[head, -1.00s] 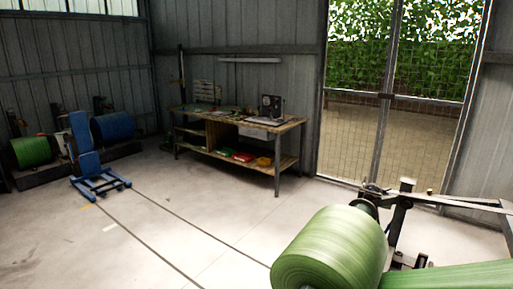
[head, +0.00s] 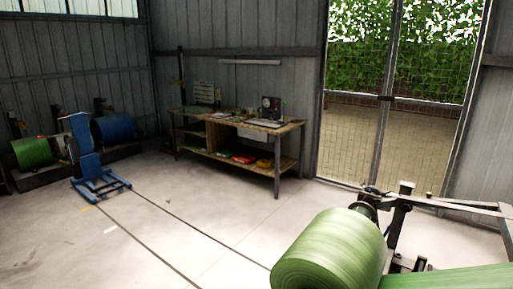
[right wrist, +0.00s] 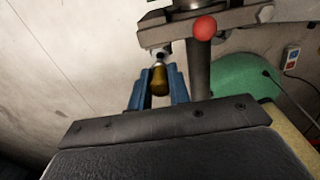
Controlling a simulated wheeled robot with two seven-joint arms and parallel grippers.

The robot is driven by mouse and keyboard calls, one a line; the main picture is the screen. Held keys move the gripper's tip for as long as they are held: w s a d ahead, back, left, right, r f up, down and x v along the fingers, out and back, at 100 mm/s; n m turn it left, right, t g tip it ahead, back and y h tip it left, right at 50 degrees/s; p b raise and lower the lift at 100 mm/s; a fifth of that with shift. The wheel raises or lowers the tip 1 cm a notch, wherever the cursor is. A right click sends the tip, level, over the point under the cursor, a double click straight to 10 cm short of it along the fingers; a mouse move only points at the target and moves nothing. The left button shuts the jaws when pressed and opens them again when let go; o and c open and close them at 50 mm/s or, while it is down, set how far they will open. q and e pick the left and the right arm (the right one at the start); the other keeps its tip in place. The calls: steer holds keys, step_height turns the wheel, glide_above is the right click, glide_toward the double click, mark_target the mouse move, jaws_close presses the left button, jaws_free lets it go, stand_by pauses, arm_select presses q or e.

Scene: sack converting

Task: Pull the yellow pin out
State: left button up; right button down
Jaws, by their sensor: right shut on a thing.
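The yellow pin (right wrist: 160,82) shows in the right wrist view as a short, dull yellow cylinder. My right gripper (right wrist: 161,76) has its two blue fingers closed on either side of the pin. A silver rounded part (right wrist: 160,54) sits at the far end of the pin, close against a dark metal bracket (right wrist: 165,36). How deep the pin sits there, if at all, I cannot tell. Neither of my grippers shows in the head view.
A red ball knob (right wrist: 204,28) is just right of the bracket. A large green roll (head: 330,252) rests on a stand with dark arms (head: 400,215). A workbench (head: 288,128), a blue lift cart (head: 88,160) and open floor lie farther away.

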steer(key=shift+r+p, duration=0.55)
steer(key=shift+r, duration=0.35)
steer(key=shift+r, duration=0.2)
steer(key=shift+r+p, duration=0.25)
steer(key=shift+p, duration=0.1)
steer(key=shift+d+r, duration=0.1)
